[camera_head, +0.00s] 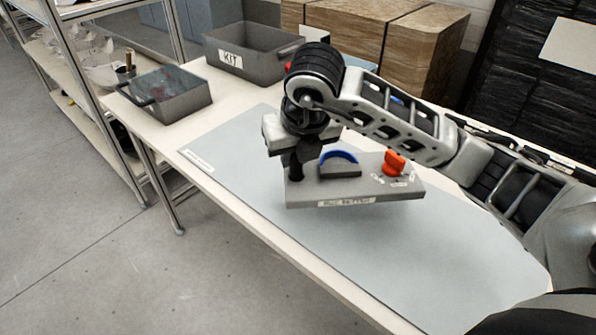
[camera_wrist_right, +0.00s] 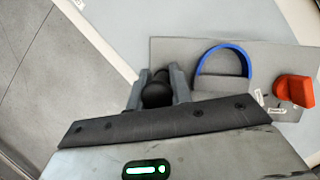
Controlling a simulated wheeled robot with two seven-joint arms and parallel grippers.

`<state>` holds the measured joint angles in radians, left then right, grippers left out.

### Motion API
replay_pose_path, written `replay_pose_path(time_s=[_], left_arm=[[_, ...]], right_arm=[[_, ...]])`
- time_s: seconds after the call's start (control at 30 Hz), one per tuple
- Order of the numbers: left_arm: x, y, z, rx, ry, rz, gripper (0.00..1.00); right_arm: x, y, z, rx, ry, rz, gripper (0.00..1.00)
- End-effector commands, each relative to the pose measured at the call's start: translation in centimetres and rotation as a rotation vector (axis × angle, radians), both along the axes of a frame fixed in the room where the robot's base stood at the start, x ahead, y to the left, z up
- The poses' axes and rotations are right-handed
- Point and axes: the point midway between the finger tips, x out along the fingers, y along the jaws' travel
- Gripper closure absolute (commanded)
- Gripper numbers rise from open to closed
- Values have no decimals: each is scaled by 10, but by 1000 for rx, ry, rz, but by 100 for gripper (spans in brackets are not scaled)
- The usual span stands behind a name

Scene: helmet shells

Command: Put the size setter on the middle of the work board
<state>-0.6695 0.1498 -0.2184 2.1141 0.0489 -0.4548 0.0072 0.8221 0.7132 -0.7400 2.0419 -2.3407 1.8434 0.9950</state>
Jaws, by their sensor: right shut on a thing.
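The size setter (camera_head: 345,190) is a grey block with a blue arc, an orange knob and a label on its front edge. My right gripper (camera_head: 294,168) comes down on its left end and is shut on its dark upright post. The setter appears held above the work board (camera_head: 240,135), a light grey-blue mat on the table, with a shadow under it. In the right wrist view the fingers (camera_wrist_right: 157,92) close around the round black post top, with the setter's plate (camera_wrist_right: 180,50) behind. My left gripper is not in view.
A grey bin labelled KIT (camera_head: 262,60) and a smaller grey tray (camera_head: 175,95) stand at the table's far left end. Cardboard boxes (camera_head: 385,40) stand behind the table. A metal shelf (camera_head: 85,70) is at the left. The board's near part is clear.

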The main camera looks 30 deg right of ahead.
Motion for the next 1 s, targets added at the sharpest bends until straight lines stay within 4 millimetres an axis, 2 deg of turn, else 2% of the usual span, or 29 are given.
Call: replay_pose_path(time_s=[0.1, 0.4, 0.6, 0.93, 0.97, 1.0], left_arm=[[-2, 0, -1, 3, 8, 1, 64], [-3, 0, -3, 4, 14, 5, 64], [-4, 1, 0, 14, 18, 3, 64], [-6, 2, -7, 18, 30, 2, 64], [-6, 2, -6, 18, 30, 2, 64], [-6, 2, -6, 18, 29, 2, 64]], right_arm=[[14, -8, -19, -1, 3, -3, 100], [31, -16, -43, -1, 1, 0, 100], [31, -15, -69, 0, 2, 2, 100], [31, -15, -74, 0, -2, 2, 100], [31, -15, -73, 0, -1, 2, 71], [31, -15, -73, 0, -1, 2, 60]])
